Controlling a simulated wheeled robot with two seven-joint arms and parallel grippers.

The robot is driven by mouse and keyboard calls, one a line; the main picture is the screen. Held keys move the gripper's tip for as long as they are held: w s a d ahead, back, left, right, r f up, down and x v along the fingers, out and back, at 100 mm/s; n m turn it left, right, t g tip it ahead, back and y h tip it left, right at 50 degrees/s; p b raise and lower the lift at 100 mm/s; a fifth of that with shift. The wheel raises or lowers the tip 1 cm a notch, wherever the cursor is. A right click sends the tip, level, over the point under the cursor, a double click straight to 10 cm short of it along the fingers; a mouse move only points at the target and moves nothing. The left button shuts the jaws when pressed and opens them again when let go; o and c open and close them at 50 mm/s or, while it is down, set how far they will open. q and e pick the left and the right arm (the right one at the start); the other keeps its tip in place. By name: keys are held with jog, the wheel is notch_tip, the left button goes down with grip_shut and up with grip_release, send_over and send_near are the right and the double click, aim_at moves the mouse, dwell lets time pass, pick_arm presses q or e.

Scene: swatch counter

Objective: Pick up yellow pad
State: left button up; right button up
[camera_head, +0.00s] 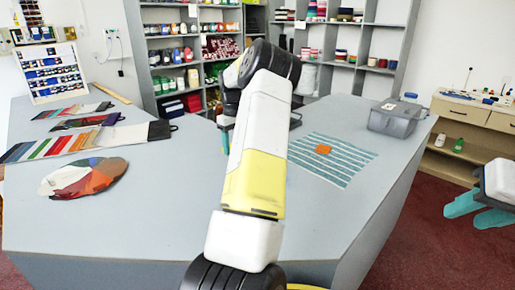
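I cannot make out a yellow pad on the counter (330,225); my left arm crosses the middle of the view and hides part of the top. A small orange pad (323,149) lies on a teal-and-white striped cloth (338,172) right of that arm. My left gripper (224,135) shows only as a bit of teal beyond the arm, mostly hidden, so its opening cannot be seen. My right gripper (463,216) is at the right edge, off the counter over the red floor. Its two teal fingers are apart with nothing between them.
A grey lidded bin (391,119) stands at the counter's back right. Striped swatch cards (60,146) and a round multicolour swatch fan (83,178) lie at the left, near a rack of small jars (54,75). Shelves stand behind. The front left top is clear.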

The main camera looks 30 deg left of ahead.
pick_arm(q)
jog(key=shift+r, duration=0.8)
jog(key=s+d, duration=0.1)
jog(key=d, duration=0.4)
jog(key=s+d+r, duration=0.1)
jog(key=s+d, duration=0.1)
jog(key=d, duration=0.3)
jog(key=s+d, duration=0.1)
jog(key=d, duration=0.4)
jog(key=shift+s+d+r, duration=0.15)
jog(key=shift+s+d, duration=0.05)
jog(key=shift+s, duration=0.05)
